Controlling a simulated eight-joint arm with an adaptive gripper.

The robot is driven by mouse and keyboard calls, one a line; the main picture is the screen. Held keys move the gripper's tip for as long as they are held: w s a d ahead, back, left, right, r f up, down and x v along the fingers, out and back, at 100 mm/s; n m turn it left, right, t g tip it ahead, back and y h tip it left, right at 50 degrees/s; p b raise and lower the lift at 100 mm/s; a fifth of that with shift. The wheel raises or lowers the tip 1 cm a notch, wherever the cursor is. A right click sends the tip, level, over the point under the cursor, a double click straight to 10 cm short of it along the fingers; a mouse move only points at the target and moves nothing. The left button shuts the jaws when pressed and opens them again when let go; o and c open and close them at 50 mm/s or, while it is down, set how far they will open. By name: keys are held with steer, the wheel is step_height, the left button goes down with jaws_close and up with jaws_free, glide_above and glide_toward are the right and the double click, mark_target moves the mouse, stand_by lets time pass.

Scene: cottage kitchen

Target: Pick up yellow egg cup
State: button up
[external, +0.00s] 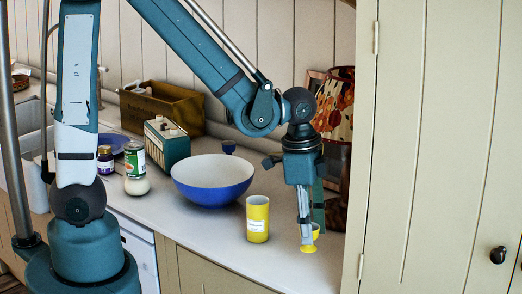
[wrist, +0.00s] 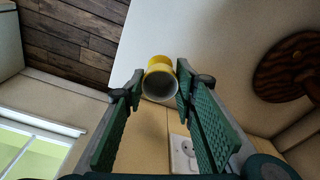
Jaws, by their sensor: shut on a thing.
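The yellow egg cup (external: 308,249) is near the front right of the worktop in the external view, partly hidden by my fingers. My gripper (external: 306,238) points down over it and is shut on it. In the wrist view, the yellow egg cup (wrist: 159,65) sits between the tips of my two green fingers (wrist: 160,76), its round grey opening facing the camera. Its foot appears at or just above the worktop; I cannot tell whether it touches.
A yellow tin (external: 257,222) stands just left of my gripper. A patterned lamp (external: 336,103) and tall cabinet (external: 430,150) are close on the right. Jars and a green radio (external: 166,143) stand left.

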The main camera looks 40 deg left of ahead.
steer(key=shift+r, duration=1.4)
